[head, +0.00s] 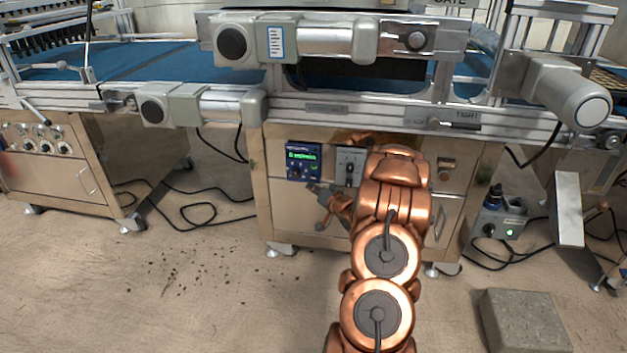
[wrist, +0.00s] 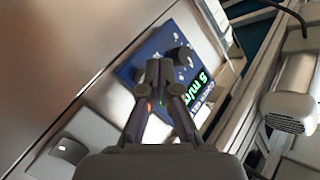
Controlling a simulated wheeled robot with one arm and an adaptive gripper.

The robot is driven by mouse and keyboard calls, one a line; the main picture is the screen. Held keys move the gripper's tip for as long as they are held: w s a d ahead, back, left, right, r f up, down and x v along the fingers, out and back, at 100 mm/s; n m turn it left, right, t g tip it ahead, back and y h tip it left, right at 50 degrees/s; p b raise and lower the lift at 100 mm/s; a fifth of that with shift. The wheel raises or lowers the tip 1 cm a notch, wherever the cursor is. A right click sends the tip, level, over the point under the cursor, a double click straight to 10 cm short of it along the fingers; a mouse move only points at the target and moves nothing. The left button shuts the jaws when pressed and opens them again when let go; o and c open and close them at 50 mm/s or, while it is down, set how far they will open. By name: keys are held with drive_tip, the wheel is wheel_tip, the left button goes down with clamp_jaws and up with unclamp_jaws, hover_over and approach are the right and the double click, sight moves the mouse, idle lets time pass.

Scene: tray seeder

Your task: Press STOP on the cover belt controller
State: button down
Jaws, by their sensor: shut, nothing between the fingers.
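A blue controller panel (head: 303,172) with a lit green display (head: 302,156) is on the front of the middle steel cabinet. In the wrist view the blue panel (wrist: 142,58) appears tilted, with a dark knob (wrist: 182,56) and a green readout (wrist: 203,84) ending in "m/min". My gripper (head: 314,188) is shut and empty, its tips in front of the panel's lower right edge. In the wrist view my gripper (wrist: 159,66) covers part of the panel. Small red and green spots show by the fingers. I cannot read a STOP label or tell whether the tips touch the panel.
A grey switch plate (head: 350,165) is right of the panel, close to my arm. Motors (head: 205,104) jut out above the cabinet. A small box with a green light (head: 500,222) and a grey block (head: 522,322) stand on the floor at right. Cables lie on the floor at left.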

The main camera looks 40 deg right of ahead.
drive_tip(key=shift+s+a, duration=0.6)
drive_tip(key=shift+a, duration=0.2)
drive_tip(key=shift+s+a, duration=0.55)
drive_tip(key=shift+a, duration=0.25)
drive_tip(key=w+a+r+n+g+p, duration=0.25)
drive_tip(key=a+r+g+p, duration=0.3)
drive_tip(key=r+p, duration=0.6)
drive_tip(key=s+a+r+n+g+p, duration=0.1)
drive_tip(key=s+a+r+g+p, duration=0.2)
drive_tip(key=a+r, duration=0.4)
drive_tip(key=s+a+r+n+g+p, duration=0.1)
drive_tip(key=s+a+r+p, duration=0.3)
drive_tip(key=r, duration=0.4)
drive_tip(key=s+a+r+n+g+y+p, duration=0.1)
drive_tip(key=s+a+r+g+p, duration=0.3)
drive_tip(key=s+a+r+p, duration=0.5)
drive_tip(key=s+a+r+n+g+y+p, duration=0.1)
drive_tip(key=s+a+r+n+g+p, duration=0.3)
drive_tip(key=s+a+r+p, duration=0.4)
drive_tip(key=shift+s+a+r+y+p, duration=0.2)
drive_tip(key=shift+s+a+r, duration=1.8)
drive_tip(key=shift+s, duration=1.9)
drive_tip(key=shift+s+a+r+y+p, duration=0.2)
drive_tip(key=shift+s+a+r, duration=1.05)
drive_tip(key=shift+s+a, duration=2)
drive_tip(key=shift+s+d+g, duration=0.25)
drive_tip(key=shift+s+d, duration=0.3)
drive_tip(key=shift+d, duration=0.05)
